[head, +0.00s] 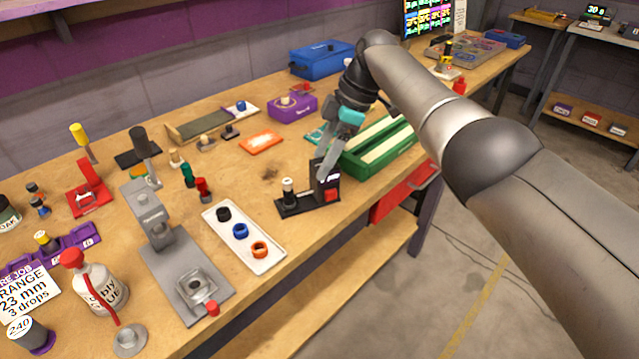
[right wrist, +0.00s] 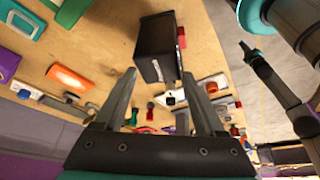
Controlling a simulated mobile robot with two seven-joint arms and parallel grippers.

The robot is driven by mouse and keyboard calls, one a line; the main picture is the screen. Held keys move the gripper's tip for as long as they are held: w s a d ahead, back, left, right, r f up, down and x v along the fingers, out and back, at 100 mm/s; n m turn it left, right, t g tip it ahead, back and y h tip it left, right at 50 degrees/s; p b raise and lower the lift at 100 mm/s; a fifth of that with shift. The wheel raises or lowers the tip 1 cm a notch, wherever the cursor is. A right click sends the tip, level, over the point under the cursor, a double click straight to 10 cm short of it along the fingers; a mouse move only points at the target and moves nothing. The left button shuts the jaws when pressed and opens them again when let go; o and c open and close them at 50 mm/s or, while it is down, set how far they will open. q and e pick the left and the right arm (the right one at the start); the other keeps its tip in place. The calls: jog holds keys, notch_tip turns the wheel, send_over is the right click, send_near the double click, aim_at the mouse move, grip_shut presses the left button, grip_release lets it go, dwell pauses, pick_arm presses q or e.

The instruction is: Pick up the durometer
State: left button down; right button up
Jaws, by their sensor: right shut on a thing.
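The durometer seems to be the black box-shaped device (head: 322,180) with a red part on its side, upright near the front edge of the workbench. A flat black base with a small white-topped post (head: 290,192) is at its foot; I cannot tell whether they are one piece. My right gripper (head: 327,163) reaches down to its top from the right.
A green case (head: 380,146) stands close right of the gripper. A white tray with several coloured rings (head: 262,263) and a grey press stand (head: 165,262) are to the left. An orange block (head: 261,141) lies behind.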

grip_shut()
